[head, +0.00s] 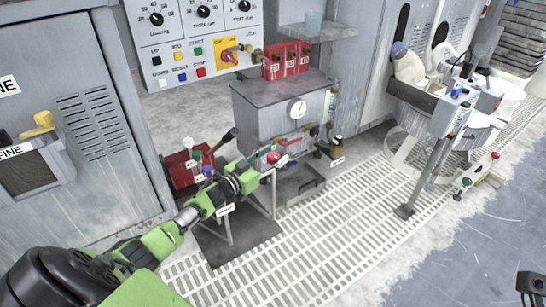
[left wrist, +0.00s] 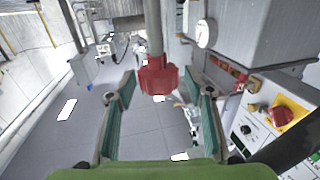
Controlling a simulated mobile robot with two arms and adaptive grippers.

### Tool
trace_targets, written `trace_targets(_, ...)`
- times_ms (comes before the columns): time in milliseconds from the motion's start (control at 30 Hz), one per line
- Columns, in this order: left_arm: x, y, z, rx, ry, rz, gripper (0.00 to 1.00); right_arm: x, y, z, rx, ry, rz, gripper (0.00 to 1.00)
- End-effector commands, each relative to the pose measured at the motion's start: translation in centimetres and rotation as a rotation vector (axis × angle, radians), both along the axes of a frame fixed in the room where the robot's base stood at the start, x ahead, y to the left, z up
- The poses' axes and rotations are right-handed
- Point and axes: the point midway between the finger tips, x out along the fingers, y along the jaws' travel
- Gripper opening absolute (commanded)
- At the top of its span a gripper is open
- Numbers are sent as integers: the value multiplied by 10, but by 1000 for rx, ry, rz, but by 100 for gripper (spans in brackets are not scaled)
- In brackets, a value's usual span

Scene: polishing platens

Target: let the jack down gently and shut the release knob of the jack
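A red knob (head: 273,157) sits on top of a thin grey post in the head view, in front of the grey cabinet with the gauge. In the left wrist view the red knob (left wrist: 158,78) shows large at the end of its grey rod (left wrist: 153,28). My left gripper (head: 268,164) reaches it from the lower left. Its green-padded fingers (left wrist: 163,92) are spread, one on each side of the knob, with visible gaps. A red unit with several levers (head: 185,168) stands left of the gripper; I cannot tell whether it is the jack.
The grey cabinet (head: 262,118) with a round gauge (head: 297,109) stands just behind the knob. A control panel (head: 190,45) is at the back. A white stand (head: 445,125) is at the right. The slatted floor (head: 330,240) in front is clear.

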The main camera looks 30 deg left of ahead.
Motion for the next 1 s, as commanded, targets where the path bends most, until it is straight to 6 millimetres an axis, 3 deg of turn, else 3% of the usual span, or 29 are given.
trace_targets(267,-7,1,-2,1,2,-1,48,0,0,0,0,1,-1,48)
trace_targets(800,-91,16,-1,1,3,-2,48,0,0,0,0,0,-1,48)
trace_targets(1000,-112,20,-1,0,2,-1,48,0,0,0,0,0,-1,48)
